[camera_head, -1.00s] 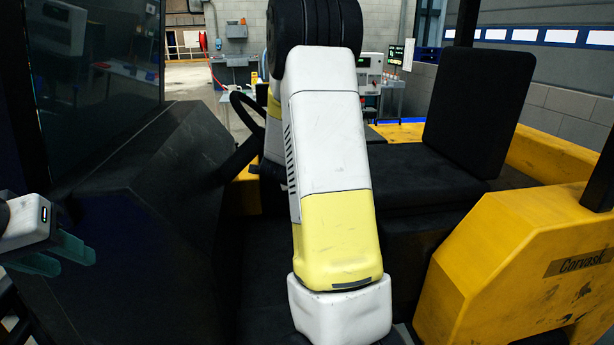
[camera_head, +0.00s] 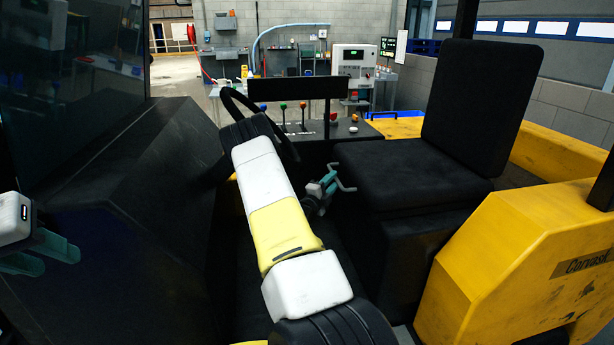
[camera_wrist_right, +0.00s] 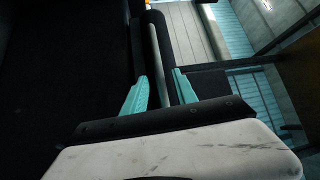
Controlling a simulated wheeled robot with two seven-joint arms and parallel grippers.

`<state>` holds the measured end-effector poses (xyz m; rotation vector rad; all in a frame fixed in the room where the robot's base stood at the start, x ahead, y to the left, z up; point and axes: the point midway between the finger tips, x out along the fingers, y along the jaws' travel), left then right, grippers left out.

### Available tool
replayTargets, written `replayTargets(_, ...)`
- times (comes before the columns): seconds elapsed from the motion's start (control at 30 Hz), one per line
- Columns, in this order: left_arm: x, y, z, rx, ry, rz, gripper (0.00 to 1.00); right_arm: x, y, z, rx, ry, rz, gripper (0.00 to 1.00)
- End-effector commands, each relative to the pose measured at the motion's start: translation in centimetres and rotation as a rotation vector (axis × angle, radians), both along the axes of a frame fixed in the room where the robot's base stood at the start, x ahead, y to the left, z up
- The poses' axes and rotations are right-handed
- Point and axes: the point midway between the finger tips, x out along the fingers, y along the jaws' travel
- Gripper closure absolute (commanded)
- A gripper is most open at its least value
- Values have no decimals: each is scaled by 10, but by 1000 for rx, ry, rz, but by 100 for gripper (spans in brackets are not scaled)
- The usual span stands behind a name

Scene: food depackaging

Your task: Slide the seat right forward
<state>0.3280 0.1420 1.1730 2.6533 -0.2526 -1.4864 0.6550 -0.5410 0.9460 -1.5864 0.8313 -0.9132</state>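The black seat, with an upright backrest (camera_head: 478,105) and a flat cushion (camera_head: 415,172), stands right of centre in the head view. A thin grey bent bar (camera_head: 346,182) sticks out at the cushion's front left. My right gripper (camera_head: 328,186) is at this bar, beside the seat's front. In the right wrist view, its teal fingers (camera_wrist_right: 160,92) are apart, with the grey bar (camera_wrist_right: 158,62) running between them; contact is unclear. My left gripper (camera_head: 48,256) is at the far left edge, its teal fingers apart and empty, far from the seat.
A control console (camera_head: 318,128) with coloured knobs stands behind the steering wheel (camera_head: 240,105). A black sloped panel (camera_head: 140,190) fills the left. A yellow side body (camera_head: 530,265) stands right of the seat. Dark floor space lies before the seat.

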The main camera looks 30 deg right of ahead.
Motion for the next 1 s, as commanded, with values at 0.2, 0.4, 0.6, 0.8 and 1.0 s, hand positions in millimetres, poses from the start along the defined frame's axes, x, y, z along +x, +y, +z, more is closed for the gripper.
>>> replayTargets(0.2,0,0,0,0,0,0,64,12,-22,4,0,-1,0,66)
replayTargets(0.4,0,0,0,0,0,0,64,14,-26,4,2,1,1,66)
replayTargets(0.6,0,0,0,0,0,0,64,14,-26,4,2,1,1,78)
replayTargets(0.8,0,0,0,0,0,0,64,14,-26,4,2,1,1,100)
replayTargets(1.0,0,0,0,0,0,0,64,14,-26,4,2,1,2,100)
